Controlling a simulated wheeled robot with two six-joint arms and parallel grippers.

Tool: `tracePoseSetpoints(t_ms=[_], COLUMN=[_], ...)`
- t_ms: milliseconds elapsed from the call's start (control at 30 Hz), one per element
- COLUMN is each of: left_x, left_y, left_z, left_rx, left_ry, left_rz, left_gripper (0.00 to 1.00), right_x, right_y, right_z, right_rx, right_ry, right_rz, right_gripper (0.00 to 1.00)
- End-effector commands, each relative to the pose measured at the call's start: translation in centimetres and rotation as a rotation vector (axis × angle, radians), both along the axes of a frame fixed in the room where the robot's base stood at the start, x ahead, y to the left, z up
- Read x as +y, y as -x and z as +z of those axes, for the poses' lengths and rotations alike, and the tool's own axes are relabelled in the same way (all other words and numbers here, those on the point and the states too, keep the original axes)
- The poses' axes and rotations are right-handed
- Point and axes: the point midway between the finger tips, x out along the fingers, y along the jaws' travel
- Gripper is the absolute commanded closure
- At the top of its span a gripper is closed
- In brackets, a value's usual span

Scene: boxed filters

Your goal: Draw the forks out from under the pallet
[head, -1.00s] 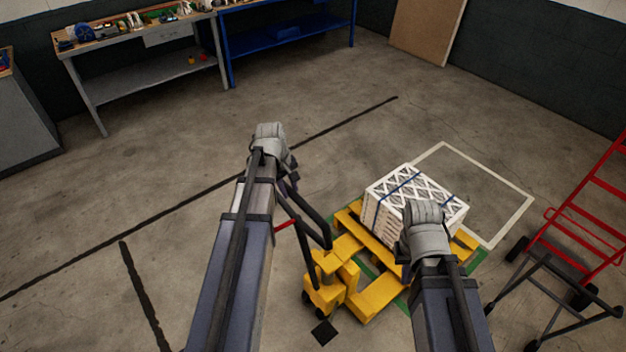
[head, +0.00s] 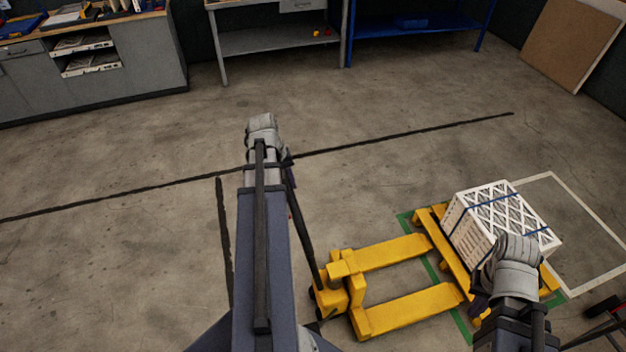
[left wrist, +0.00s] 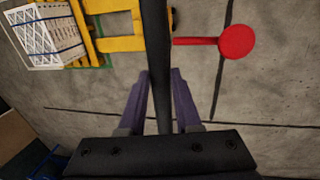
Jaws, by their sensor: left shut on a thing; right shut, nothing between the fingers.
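The yellow pallet jack (head: 345,290) stands left of the yellow pallet (head: 455,262), its two forks (head: 395,252) pointing at it. Long stretches of both forks lie bare; the tips meet the pallet's near side, and I cannot tell how far they reach under. A white boxed filter load (head: 480,235) with a blue strap sits on the pallet. My left gripper (head: 288,160) is shut on the jack's dark handle, which also runs between the purple fingers (left wrist: 160,105) in the left wrist view. My right gripper (head: 480,300) is shut and empty, appearing in front of the pallet's near corner.
Green floor marking (head: 405,222) surrounds the pallet, with a white outline (head: 575,195) beyond. A red disc (left wrist: 236,42) on a rod shows beside the handle. Benches and a cabinet (head: 120,70) line the back. The floor at left is clear.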

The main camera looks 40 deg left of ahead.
Motion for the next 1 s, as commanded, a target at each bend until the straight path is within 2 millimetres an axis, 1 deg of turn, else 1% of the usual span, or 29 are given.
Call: tracePoseSetpoints(t_ms=[33,100,233,400,600,933,967,1000], left_x=[0.6,1.4,2.7,3.7,4.1,4.1,4.1,4.1], left_y=[1.5,2.9,4.9,6.6,7.3,7.1,7.1,7.1], left_z=[0.0,0.0,0.0,0.0,0.0,0.0,0.0,0.0], left_rx=[0.005,0.005,0.005,0.007,0.003,-0.001,-0.001,-0.001], left_ry=[0.004,0.004,0.003,0.003,0.004,0.005,0.005,0.004], left_rz=[0.005,0.004,0.003,0.001,0.0,-0.002,-0.002,-0.002], left_gripper=[1.0,1.0,1.0,1.0,1.0,1.0,0.67,0.62], right_x=[0.0,0.0,0.0,0.0,0.0,0.0,0.0,0.0], right_y=[0.0,0.0,0.0,0.0,0.0,0.0,0.0,0.0], right_z=[0.0,0.0,0.0,0.0,0.0,0.0,0.0,0.0], right_rx=[0.0,0.0,0.0,0.0,0.0,0.0,0.0,0.0], right_ry=[0.0,0.0,0.0,0.0,0.0,0.0,0.0,0.0], right_rz=[0.0,0.0,0.0,0.0,0.0,0.0,0.0,0.0], right_gripper=[1.0,1.0,1.0,1.0,1.0,1.0,1.0,1.0])
